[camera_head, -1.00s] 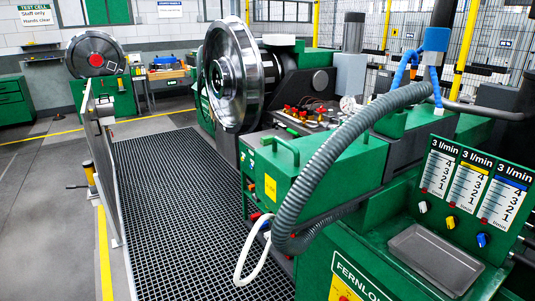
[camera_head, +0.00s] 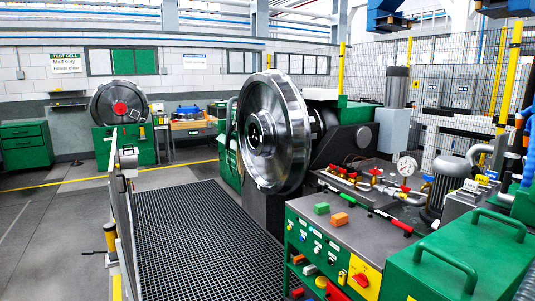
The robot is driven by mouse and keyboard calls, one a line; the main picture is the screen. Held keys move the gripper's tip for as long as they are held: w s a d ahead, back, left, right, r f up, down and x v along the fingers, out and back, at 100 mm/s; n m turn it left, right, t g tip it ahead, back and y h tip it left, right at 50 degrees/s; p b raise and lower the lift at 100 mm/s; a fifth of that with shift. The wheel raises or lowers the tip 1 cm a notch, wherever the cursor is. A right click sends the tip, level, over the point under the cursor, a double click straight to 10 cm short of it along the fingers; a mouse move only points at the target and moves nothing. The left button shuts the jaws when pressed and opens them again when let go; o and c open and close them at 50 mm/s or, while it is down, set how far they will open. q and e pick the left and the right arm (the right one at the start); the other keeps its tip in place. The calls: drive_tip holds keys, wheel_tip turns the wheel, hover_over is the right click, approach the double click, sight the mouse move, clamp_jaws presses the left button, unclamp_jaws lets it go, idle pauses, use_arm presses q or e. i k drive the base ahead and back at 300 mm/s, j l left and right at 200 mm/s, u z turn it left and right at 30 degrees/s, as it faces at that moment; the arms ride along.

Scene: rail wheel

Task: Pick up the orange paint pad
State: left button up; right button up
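A small orange block, which looks like the orange paint pad (camera_head: 340,219), lies on the grey top of the green control cabinet (camera_head: 335,262), near its front left edge. A similar green block (camera_head: 321,208) lies just behind it to the left, apart from it. Both are small in this view and nothing covers the orange one. Neither of my grippers shows in the head view.
A large steel rail wheel (camera_head: 273,132) stands upright behind the cabinet. Valves and a gauge (camera_head: 407,166) sit right of the pads. A green box with handles (camera_head: 460,258) fills the front right. Grating floor (camera_head: 195,240) lies clear to the left, beside a barrier (camera_head: 124,215).

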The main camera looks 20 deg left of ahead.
sight(339, 220)
drive_tip(key=z, duration=0.25)
drive_tip(key=i+j+z, duration=0.25)
drive_tip(key=z, duration=0.15)
drive_tip(key=i+j+z, duration=0.2)
drive_tip(key=j+z, duration=0.25)
